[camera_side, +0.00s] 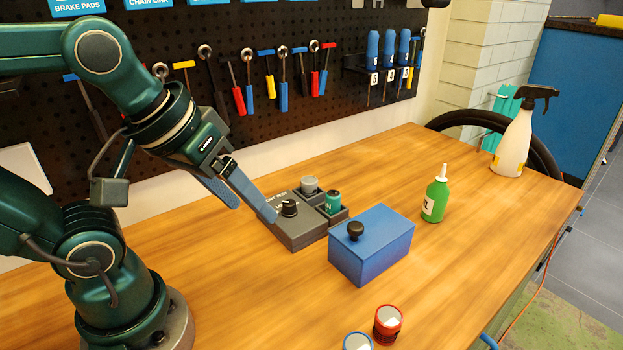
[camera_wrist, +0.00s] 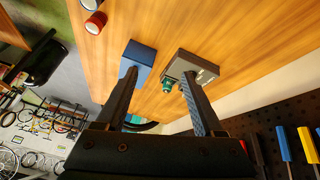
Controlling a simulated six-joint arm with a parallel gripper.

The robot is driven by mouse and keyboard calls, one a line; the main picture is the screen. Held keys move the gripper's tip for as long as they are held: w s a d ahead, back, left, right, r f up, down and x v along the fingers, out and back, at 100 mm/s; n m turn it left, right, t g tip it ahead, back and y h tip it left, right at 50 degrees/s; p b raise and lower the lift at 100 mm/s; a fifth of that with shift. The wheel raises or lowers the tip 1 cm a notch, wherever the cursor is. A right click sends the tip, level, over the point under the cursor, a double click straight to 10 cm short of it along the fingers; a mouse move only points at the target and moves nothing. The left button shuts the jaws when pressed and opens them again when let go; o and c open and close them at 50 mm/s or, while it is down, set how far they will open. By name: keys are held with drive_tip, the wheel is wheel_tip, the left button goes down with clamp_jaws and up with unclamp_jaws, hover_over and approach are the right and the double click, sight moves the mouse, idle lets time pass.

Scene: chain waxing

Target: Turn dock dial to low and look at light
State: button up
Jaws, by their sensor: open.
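The dock (camera_side: 298,233) is a low grey box on the wooden table, with a black dial (camera_side: 289,208) on its top. White lettering beside the dial is too small to read fully. A grey cylinder (camera_side: 309,185) and a teal cylinder (camera_side: 333,201) stand in the dock's rear holders. I cannot make out a lit light. My gripper (camera_side: 254,212) is open and empty, just left of the dial, with one fingertip close to the dock's left edge; contact is unclear. In the wrist view the dock (camera_wrist: 196,65) is partly behind the right finger, and the dial cannot be made out.
A blue box (camera_side: 371,250) with a black knob stands right of the dock. Beyond are a green bottle (camera_side: 436,197) and a white spray bottle (camera_side: 512,147). Red (camera_side: 388,324) and blue-rimmed (camera_side: 357,341) containers stand in front. A pegboard (camera_side: 230,60) with tools rises behind.

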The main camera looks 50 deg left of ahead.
drive_tip(key=w+a+r+n+g, duration=0.1)
drive_tip(key=w+a+r+n, duration=0.1)
drive_tip(key=w+n, duration=0.3)
drive_tip(key=n+g, duration=0.5)
drive_tip(key=n, duration=0.4)
hover_over(289, 202)
wheel_tip(289, 202, down, 10)
drive_tip(key=shift+d, duration=0.1)
drive_tip(key=shift+f, duration=2.6)
clamp_jaws()
